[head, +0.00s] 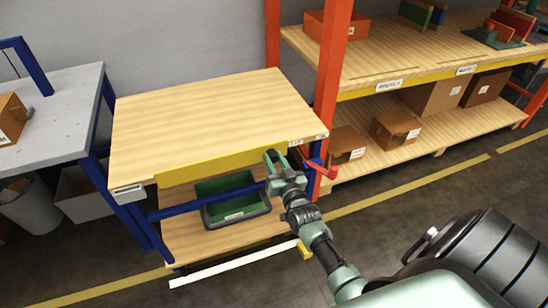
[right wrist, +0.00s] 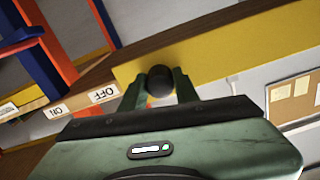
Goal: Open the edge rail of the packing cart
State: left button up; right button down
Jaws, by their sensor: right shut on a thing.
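The packing cart (head: 200,110) has a light wooden top and blue legs. Its yellow edge rail (head: 215,165) runs along the front edge of the top and also fills the upper right of the right wrist view (right wrist: 225,50). My right gripper (head: 273,158) is at the rail's right end. In the right wrist view its fingers are shut around a dark round knob (right wrist: 160,80) in front of the rail. How the knob joins the rail is hidden. My left gripper is not in view.
A red lever (head: 322,169) is just right of my gripper, near an ON/OFF label (right wrist: 80,102). A green bin (head: 230,196) sits on the cart's lower shelf. An orange-post rack (head: 328,70) stands close behind right; a grey table (head: 60,110) stands left.

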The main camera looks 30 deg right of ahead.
notch_tip(320, 180, down, 3)
jog(key=shift+r, duration=0.15)
jog(key=c, duration=1.1)
grip_release()
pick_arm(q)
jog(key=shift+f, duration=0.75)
pick_arm(e)
jog(key=shift+o, duration=0.2)
jog(key=shift+r, duration=0.1)
jog(key=shift+s, duration=0.15)
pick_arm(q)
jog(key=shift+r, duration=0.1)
pick_arm(e)
jog(key=v, duration=0.7)
jog(key=shift+s, duration=0.3)
